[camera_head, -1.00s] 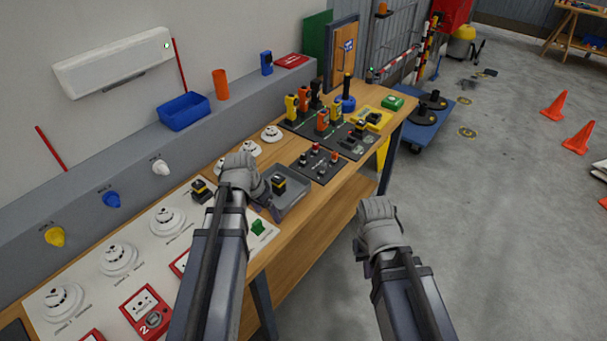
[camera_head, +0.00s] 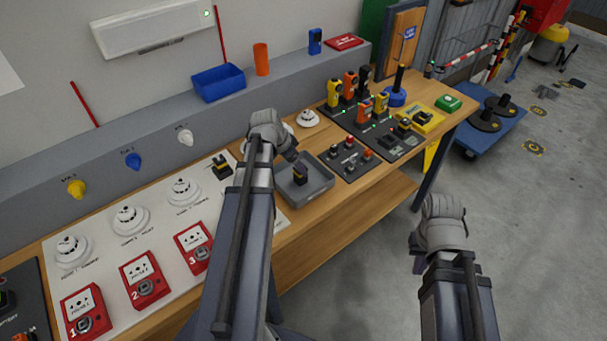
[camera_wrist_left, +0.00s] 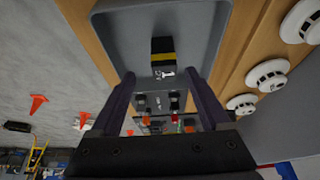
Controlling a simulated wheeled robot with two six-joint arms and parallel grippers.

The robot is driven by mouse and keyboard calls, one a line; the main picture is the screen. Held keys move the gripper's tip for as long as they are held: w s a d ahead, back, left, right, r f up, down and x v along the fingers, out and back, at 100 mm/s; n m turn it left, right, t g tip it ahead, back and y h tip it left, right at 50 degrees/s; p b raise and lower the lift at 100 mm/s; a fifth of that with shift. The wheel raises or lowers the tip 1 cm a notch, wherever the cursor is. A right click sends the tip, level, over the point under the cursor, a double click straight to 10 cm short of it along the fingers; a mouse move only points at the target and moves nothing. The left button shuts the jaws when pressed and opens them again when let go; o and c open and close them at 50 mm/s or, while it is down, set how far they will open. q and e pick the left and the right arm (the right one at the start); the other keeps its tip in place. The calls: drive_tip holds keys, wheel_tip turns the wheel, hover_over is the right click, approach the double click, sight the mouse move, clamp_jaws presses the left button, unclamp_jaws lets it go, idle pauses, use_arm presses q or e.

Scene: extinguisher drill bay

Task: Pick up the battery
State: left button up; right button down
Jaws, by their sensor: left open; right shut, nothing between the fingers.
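A black battery with a yellow band (camera_head: 300,174) stands in a shallow grey tray (camera_head: 322,191) on the wooden bench. It also shows in the left wrist view (camera_wrist_left: 163,58), beyond the fingertips near the tray's inner edge. My left gripper (camera_head: 287,152) is at the tray's back left side in the head view, its hand hiding part of the bench. In the left wrist view its two fingers (camera_wrist_left: 160,78) are spread, with the battery ahead and apart from them. My right gripper (camera_head: 419,256) is shut and empty, over the floor in front of the bench.
A similar dark block (camera_head: 222,166) stands on the white detector board (camera_head: 105,260). Right of the tray are a dark panel with small knobs (camera_head: 349,159) and a rack with yellow and orange handsets (camera_head: 364,108). A blue bin (camera_head: 218,84) sits on the ledge behind.

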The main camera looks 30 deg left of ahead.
use_arm(q)
drive_tip(key=b+x, duration=0.2)
drive_tip(key=shift+w+f, duration=0.15)
drive_tip(key=shift+f, duration=0.15)
drive_tip(key=b+x, duration=0.4)
drive_tip(key=x, duration=0.1)
drive_tip(key=shift+w+a+r+b, duration=0.1)
drive_tip(key=shift+w+b, duration=0.2)
drive_tip(key=shift+w, duration=0.15)
drive_tip(key=shift+r, duration=0.1)
clamp_jaws()
idle(0.3)
